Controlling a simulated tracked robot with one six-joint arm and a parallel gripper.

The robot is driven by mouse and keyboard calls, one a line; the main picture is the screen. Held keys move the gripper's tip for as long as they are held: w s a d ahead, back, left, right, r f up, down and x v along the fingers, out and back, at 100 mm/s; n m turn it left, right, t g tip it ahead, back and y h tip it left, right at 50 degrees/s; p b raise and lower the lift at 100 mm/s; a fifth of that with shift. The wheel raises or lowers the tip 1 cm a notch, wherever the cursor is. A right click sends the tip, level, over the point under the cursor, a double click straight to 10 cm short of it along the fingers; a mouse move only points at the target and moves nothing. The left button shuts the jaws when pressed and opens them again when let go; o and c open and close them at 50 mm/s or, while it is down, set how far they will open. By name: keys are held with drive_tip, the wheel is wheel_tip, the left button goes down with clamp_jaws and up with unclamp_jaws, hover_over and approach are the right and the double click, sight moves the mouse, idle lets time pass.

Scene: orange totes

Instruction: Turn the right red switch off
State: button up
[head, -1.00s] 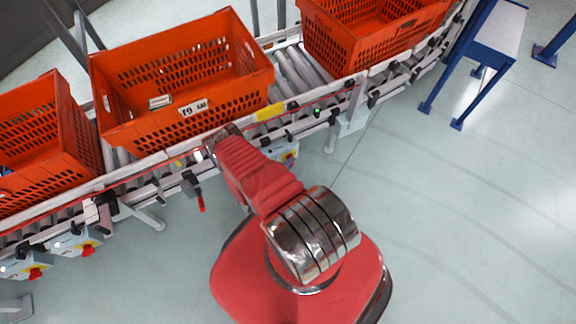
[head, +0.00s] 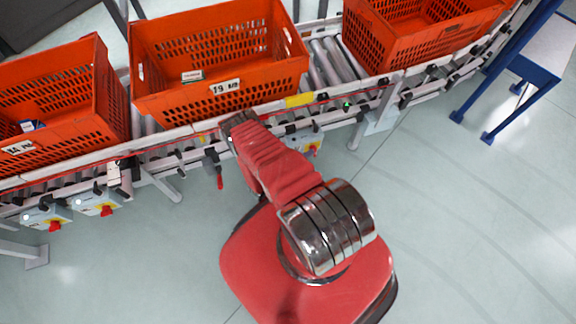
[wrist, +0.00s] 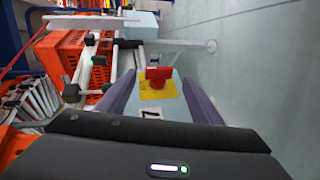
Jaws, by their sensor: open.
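A red switch (wrist: 158,75) on a yellow plate (wrist: 158,90) sits on a light grey box in the wrist view. My gripper (wrist: 157,79) is open, with one finger to each side of the switch in the picture. Whether the fingers reach its depth or touch it, I cannot tell. In the head view, a red-yellow switch (head: 312,151) shows beside my arm, partly hidden under the conveyor edge. Two more red switches, one (head: 55,225) and another (head: 106,210), are on boxes at the lower left. My fingers are hidden in the head view.
Several orange totes, one in the middle (head: 220,98), stand on the roller conveyor (head: 330,62). A red-tipped lever (head: 220,182) hangs from its near rail. A blue-legged table (head: 545,55) stands at the right. The floor in front is clear.

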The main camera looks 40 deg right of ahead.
drive_tip(key=v, duration=1.1)
drive_tip(key=shift+w, duration=0.1)
idle(0.5)
